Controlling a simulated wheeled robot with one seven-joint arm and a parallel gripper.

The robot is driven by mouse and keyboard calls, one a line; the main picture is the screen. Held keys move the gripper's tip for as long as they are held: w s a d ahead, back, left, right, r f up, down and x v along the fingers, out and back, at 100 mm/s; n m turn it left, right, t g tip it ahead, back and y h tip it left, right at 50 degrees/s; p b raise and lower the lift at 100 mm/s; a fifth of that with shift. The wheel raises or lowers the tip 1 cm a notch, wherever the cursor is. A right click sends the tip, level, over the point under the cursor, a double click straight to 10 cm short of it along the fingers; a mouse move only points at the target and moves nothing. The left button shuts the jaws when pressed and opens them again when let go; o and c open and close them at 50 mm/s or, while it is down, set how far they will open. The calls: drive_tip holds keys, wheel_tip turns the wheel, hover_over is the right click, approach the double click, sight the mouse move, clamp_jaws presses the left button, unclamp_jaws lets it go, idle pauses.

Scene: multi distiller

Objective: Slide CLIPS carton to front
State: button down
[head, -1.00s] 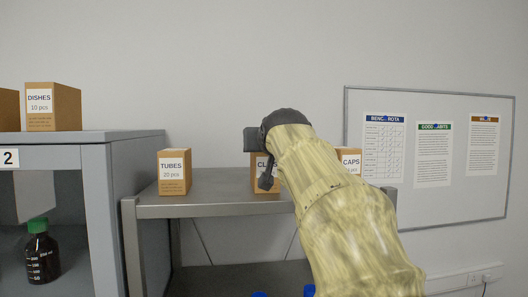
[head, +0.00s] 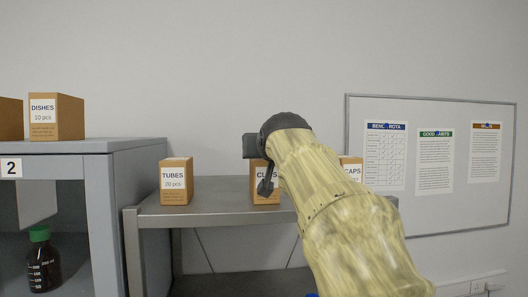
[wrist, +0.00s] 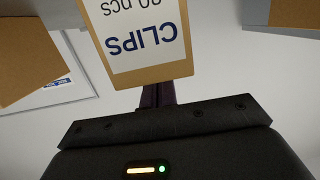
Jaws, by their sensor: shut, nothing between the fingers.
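The CLIPS carton (head: 258,195) is a small brown box with a white label. It stands upright on the grey metal shelf (head: 215,207), between the TUBES and CAPS cartons. My arm and wrist cover its upper and right parts in the head view. My gripper's dark body (head: 251,146) is just above the carton. In the wrist view, which is upside down, the carton (wrist: 140,74) shows its label face close up. My gripper's dark fingers (wrist: 159,95) are shut and pass behind the carton's top edge. Their tips are hidden, and I cannot tell whether they touch it.
The TUBES carton (head: 176,181) stands to the left and the CAPS carton (head: 352,171) to the right, partly hidden by my arm. A grey cabinet (head: 95,180) with the DISHES carton (head: 57,117) is at far left. Shelf surface is clear between TUBES and CLIPS.

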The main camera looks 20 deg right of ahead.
drive_tip(key=shift+s+d+r, duration=0.1)
drive_tip(key=shift+s+r, duration=0.05)
drive_tip(key=shift+r, duration=0.05)
drive_tip(key=shift+r+p, duration=0.15)
drive_tip(key=shift+p, duration=0.2)
drive_tip(key=shift+f+b, duration=0.2)
drive_tip(key=shift+b, duration=0.1)
drive_tip(key=f+b+v, duration=0.1)
drive_tip(key=b+v, duration=0.4)
drive_tip(key=v, duration=0.6)
drive_tip(key=shift+a+f, duration=0.2)
drive_tip(key=shift+a, duration=0.1)
drive_tip(key=shift+s, duration=0.1)
